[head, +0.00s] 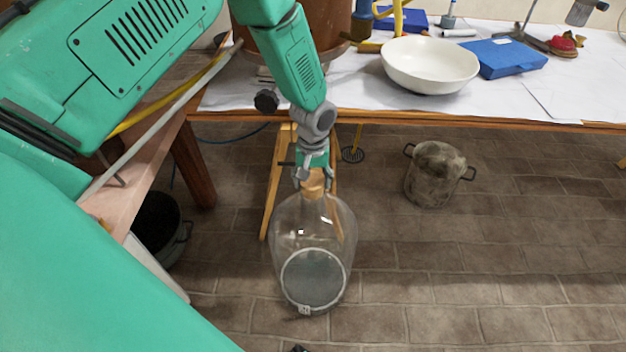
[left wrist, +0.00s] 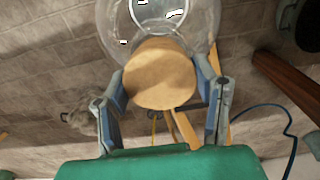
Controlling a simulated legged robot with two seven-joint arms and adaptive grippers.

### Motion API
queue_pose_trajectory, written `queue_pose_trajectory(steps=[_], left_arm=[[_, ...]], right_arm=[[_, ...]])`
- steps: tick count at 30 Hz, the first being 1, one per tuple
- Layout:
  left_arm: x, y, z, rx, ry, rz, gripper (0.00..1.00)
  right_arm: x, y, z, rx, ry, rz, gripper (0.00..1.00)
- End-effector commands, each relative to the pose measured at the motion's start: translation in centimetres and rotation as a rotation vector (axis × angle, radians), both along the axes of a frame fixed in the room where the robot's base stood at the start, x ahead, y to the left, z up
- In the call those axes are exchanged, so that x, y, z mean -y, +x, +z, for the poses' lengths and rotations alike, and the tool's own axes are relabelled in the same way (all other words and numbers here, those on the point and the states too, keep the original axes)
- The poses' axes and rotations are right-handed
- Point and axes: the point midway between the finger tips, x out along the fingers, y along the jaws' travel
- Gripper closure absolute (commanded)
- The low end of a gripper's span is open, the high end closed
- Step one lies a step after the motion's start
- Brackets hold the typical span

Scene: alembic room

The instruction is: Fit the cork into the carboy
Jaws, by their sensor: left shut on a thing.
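The cork (head: 314,184) is light brown and sits at the mouth of the carboy in the head view. My left gripper (head: 312,176) comes down from above and is shut on the cork. In the left wrist view the round top of the cork (left wrist: 160,75) fills the space between the two fingers. The carboy (head: 335,232) is a big clear glass vessel standing upright below the gripper. Its glass (left wrist: 112,18) also shows behind the cork in the left wrist view. How deep the cork sits in the neck cannot be told. My right gripper is not in view.
A table with a white cover (head: 370,105) runs along the back, bearing a white bowl (head: 430,65) and a blue case (head: 505,58). A dirty metal pot (head: 434,178) stands on the brick floor to the right. A wooden easel-like stand (head: 275,185) is behind the carboy.

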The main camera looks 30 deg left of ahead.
Motion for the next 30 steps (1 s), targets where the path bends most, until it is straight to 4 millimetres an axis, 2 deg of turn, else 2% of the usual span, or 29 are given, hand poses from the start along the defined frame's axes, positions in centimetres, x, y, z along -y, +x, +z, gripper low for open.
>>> queue_pose_trajectory(steps=[30], left_arm=[[-0.01, 0.02, -0.97, 0.000, 0.000, 0.001, 0.69]], right_arm=[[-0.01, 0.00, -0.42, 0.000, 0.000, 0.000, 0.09]])
